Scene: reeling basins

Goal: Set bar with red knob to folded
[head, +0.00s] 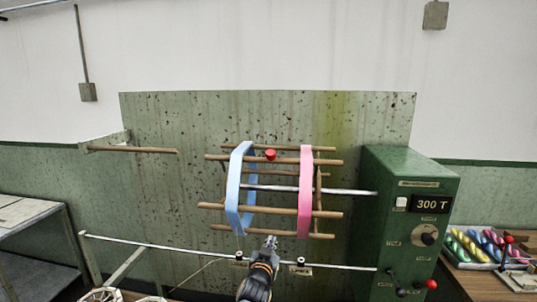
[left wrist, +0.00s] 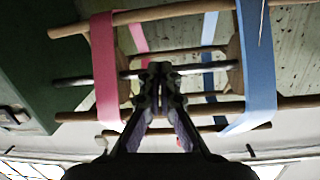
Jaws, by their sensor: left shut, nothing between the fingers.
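A reel with several wooden bars stands before the green panel in the head view. A red knob (head: 270,155) sits on its upper front bar (head: 329,161), between a blue band (head: 234,190) and a pink band (head: 306,190) looped around the bars. My left gripper (head: 271,241) is below the knob, near the reel's lowest bar, shut and empty. In the left wrist view the closed fingertips (left wrist: 159,72) point toward the reel, between the pink band (left wrist: 105,70) and the blue band (left wrist: 257,65). My right gripper is out of view.
A metal shaft (head: 345,191) joins the reel to a green control box (head: 400,175) on the right. A long metal rail (head: 180,249) crosses below the reel. A tray of coloured skeins (head: 480,263) lies far right, and a grey table (head: 25,212) stands at left.

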